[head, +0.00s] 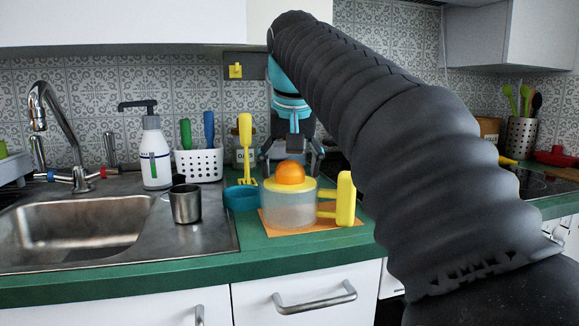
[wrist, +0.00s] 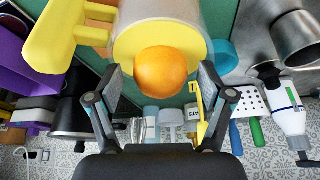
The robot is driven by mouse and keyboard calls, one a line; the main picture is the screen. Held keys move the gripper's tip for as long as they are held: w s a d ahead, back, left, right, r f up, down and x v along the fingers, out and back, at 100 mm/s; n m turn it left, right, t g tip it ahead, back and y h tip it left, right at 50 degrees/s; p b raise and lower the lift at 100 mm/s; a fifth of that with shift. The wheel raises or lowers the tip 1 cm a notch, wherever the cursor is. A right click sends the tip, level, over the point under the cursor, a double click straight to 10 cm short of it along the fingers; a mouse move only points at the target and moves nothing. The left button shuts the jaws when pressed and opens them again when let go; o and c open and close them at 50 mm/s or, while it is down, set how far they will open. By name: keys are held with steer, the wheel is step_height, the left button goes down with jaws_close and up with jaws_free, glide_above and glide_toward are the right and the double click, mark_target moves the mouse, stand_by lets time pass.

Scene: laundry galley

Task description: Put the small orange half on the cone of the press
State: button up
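The small orange half (head: 290,173) sits dome up on top of the press (head: 288,212), a clear jug with a yellow top and yellow handle. The cone is hidden beneath the orange. In the wrist view the orange (wrist: 161,71) shows against the yellow top of the press (wrist: 124,45). My gripper (head: 291,160) is just behind and above the orange, pointing down. In the wrist view its fingers (wrist: 158,80) are spread, with a gap on either side of the orange, and hold nothing.
The press stands on an orange mat (head: 268,228). A teal bowl (head: 241,198) and a yellow masher (head: 246,145) are close on its left. A steel cup (head: 185,204), soap bottle (head: 154,160), white caddy (head: 199,166) and sink (head: 80,225) lie farther left. A hob is at right.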

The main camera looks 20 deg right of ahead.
steer(key=v, duration=1.2)
stand_by(0.3)
steer(key=shift+r, duration=0.15)
steer(key=shift+a, duration=0.1)
